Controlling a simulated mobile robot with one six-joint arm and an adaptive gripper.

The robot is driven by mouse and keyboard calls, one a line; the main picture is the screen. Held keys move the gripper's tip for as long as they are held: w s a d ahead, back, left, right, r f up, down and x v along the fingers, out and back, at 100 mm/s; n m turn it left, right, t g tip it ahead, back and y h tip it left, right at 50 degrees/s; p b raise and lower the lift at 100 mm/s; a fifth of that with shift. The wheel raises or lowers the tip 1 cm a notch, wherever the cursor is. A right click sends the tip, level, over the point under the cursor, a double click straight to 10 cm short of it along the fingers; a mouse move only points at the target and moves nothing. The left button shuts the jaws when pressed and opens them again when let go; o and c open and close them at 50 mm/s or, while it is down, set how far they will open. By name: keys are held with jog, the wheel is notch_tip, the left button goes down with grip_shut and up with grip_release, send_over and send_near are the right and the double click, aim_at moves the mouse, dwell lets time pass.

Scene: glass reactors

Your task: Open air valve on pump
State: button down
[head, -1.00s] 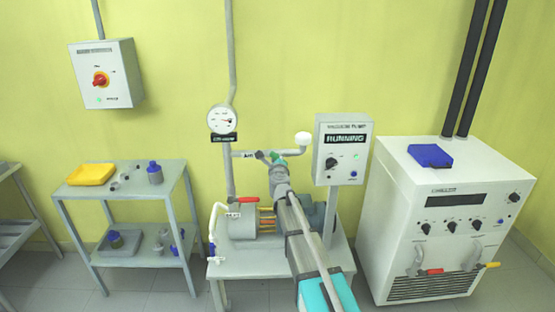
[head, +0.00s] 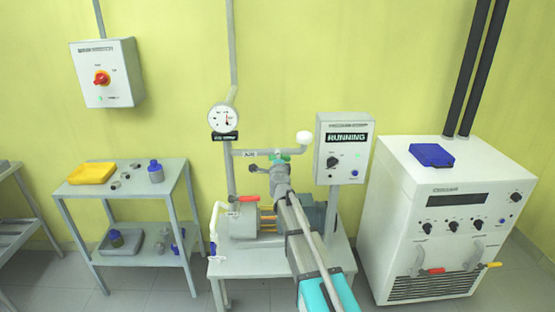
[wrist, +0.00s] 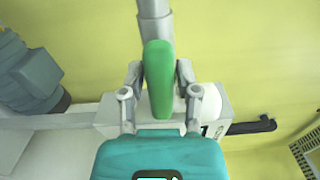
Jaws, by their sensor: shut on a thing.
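The green air valve handle (wrist: 158,80) stands lengthwise in the wrist view, between the two fingers of my gripper (wrist: 160,72). The fingers are shut on it from both sides. In the head view a little of the green handle (head: 283,155) shows on the grey pipe marked "AIR" (head: 250,153), just beyond my gripper (head: 279,166). The vacuum pump (head: 243,222) sits on a grey stand below, partly hidden by my arm. The pump's control box (head: 343,150) reads "RUNNING".
A round gauge (head: 223,118) is left of the valve, and a white knob (head: 304,137) ends the pipe at right. A red-handled valve (head: 244,199) is on the pump's left. A white chiller (head: 445,220) stands at right, a grey shelf (head: 125,215) at left.

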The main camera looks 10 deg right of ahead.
dwell(0.3)
jog(key=shift+c, duration=2.4)
grip_release()
jog(key=s+a, duration=0.1)
jog(key=s, duration=1.1)
jog(key=shift+a, duration=0.15)
